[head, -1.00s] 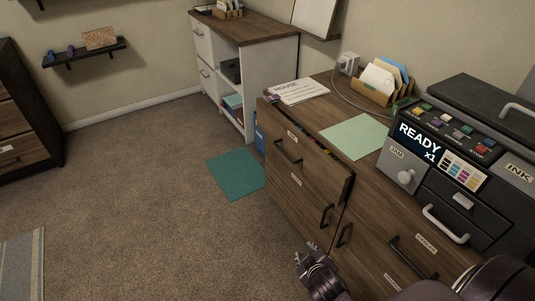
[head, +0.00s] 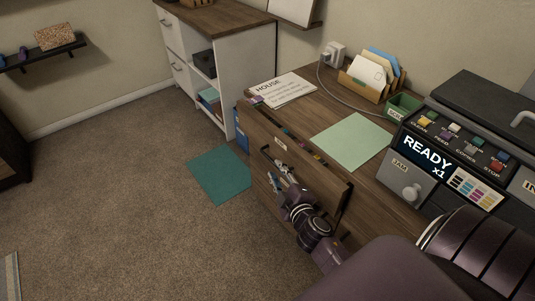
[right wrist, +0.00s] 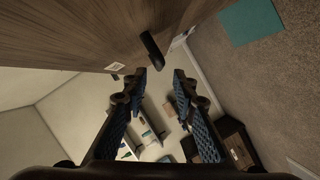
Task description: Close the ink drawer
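The desk's top left drawer (head: 320,180) stands partly open in the head view, with small coloured contents showing behind its front. A small label (head: 280,144) on it is too small to read. Its dark bar handle (head: 266,157) is near the left end of the front. My right gripper (head: 279,173) is just in front of the drawer front, close to the handle. In the right wrist view the two fingers (right wrist: 158,78) are apart and empty, with a dark handle (right wrist: 151,46) just beyond their tips. My left gripper is not in view.
A printer (head: 430,165) reading READY x1 stands on the desk at right. A green sheet (head: 350,140), papers (head: 284,90) and a letter holder (head: 365,90) lie on the desktop. A teal mat (head: 220,174) lies on open carpet to the left.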

